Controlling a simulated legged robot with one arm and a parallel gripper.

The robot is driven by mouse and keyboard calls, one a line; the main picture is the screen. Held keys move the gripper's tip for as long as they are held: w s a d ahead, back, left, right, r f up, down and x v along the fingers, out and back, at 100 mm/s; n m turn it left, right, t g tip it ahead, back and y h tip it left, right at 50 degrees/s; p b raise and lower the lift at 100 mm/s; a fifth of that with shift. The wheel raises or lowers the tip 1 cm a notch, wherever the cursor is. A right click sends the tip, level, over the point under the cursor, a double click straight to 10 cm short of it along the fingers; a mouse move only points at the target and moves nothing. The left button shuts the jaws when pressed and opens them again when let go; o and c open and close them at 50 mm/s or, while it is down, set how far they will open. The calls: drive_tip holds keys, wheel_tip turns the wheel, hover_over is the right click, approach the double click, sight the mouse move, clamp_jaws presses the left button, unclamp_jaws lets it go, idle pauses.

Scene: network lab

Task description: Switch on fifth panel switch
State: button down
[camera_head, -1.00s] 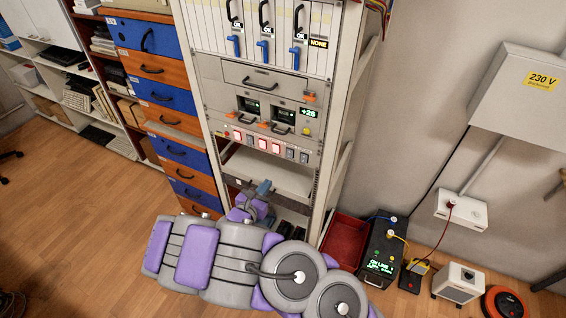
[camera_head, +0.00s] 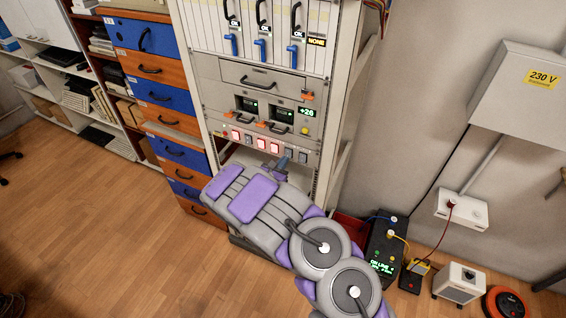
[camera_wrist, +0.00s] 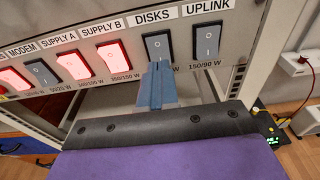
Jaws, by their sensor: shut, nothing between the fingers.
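The panel switches (camera_head: 261,144) sit in a row across the rack. In the wrist view the fifth switch, labelled DISKS (camera_wrist: 158,45), is dark and unlit. My gripper (camera_wrist: 160,68) is shut and empty, its blue-grey fingertips at the lower edge of the DISKS switch. I cannot tell whether they touch it. The UPLINK switch (camera_wrist: 207,39) to its right is also dark. To its left, SUPPLY B (camera_wrist: 111,58) and SUPPLY A (camera_wrist: 74,66) glow red, and the MODEM switch (camera_wrist: 40,73) is dark. In the head view my gripper (camera_head: 284,161) is just below the row's right part.
Above the row are a power unit with displays (camera_head: 280,114) and blue-handled modules (camera_head: 264,48). The rack's right post (camera_head: 334,120) stands close to my arm. Drawers (camera_head: 165,95) are at left. A black box with a green display (camera_head: 383,250) stands on the floor at right.

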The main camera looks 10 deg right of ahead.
drive_tip(key=shift+w+d, duration=0.2)
drive_tip(key=shift+w, duration=0.05)
drive_tip(key=shift+f, duration=0.1)
drive_tip(key=s+a+f+t+h+b, duration=0.1)
drive_tip(key=s+a+f+b, duration=0.1)
drive_tip(key=s+a, duration=0.5)
drive_tip(key=s, duration=0.3)
drive_tip(key=shift+s+a+f+t, duration=0.15)
drive_tip(key=shift+s+a+t, duration=0.15)
drive_tip(key=shift+s+a, duration=0.1)
idle(0.6)
drive_tip(key=shift+a, duration=0.15)
